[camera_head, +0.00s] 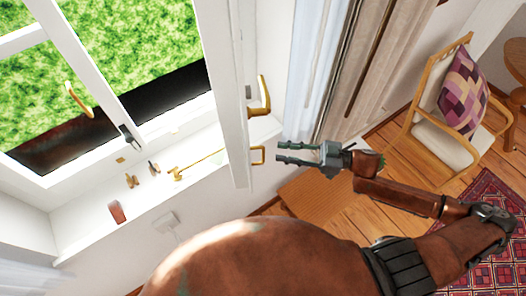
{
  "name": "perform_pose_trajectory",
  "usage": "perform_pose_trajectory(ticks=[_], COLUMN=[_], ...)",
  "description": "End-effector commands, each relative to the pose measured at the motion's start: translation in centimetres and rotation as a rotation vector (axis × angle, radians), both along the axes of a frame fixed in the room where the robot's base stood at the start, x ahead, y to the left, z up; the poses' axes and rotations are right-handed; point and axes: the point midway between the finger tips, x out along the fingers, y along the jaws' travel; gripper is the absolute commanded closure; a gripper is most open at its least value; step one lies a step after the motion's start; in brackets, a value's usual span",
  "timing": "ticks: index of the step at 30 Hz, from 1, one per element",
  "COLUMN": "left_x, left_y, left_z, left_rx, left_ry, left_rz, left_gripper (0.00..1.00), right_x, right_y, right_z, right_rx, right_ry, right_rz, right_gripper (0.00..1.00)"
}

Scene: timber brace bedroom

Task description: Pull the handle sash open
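A white-framed window fills the upper left. One sash (228,85) is swung inward and seen nearly edge-on, with a gold handle (264,97) on its right side and a smaller gold loop (258,155) lower down. Another gold handle (78,98) shows in front of the left panes. My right gripper (279,153) points left, its two fingers apart and nothing between them. Its tips are just right of the lower gold loop, with what looks like a small gap. My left gripper is not in view.
Gold and dark window fittings (178,173) lie along the white sill (85,221). Curtains (360,60) hang right of the sash. A wooden chair (440,120) with a patterned cushion (462,92) stands at the right, near a red rug (485,190). Some wooden floor is clear.

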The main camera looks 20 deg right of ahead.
Motion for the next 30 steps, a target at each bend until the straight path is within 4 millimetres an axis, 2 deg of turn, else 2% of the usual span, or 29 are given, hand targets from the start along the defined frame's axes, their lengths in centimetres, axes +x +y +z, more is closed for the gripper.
perform_pose_trajectory(ticks=[3, 7, 15, 21, 30], left_x=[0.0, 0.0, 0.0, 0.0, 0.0], left_y=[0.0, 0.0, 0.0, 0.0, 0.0], left_z=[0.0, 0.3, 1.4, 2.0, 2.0], left_rx=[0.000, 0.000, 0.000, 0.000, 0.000], left_ry=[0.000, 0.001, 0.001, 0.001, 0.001], left_rz=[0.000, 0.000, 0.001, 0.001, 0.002], left_gripper=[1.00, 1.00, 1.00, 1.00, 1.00], right_x=[-1.0, -1.1, 0.3, 1.0, 1.2], right_y=[-0.2, 0.6, 4.6, 6.6, 7.1], right_z=[0.7, 1.1, 1.2, 1.0, 0.9], right_rx=[0.007, 0.016, 0.017, 0.015, 0.014], right_ry=[0.013, 0.016, 0.014, 0.016, 0.015], right_rz=[0.065, 0.086, 0.086, 0.083, 0.082], right_gripper=[0.75, 0.75, 0.75, 0.75, 0.75])
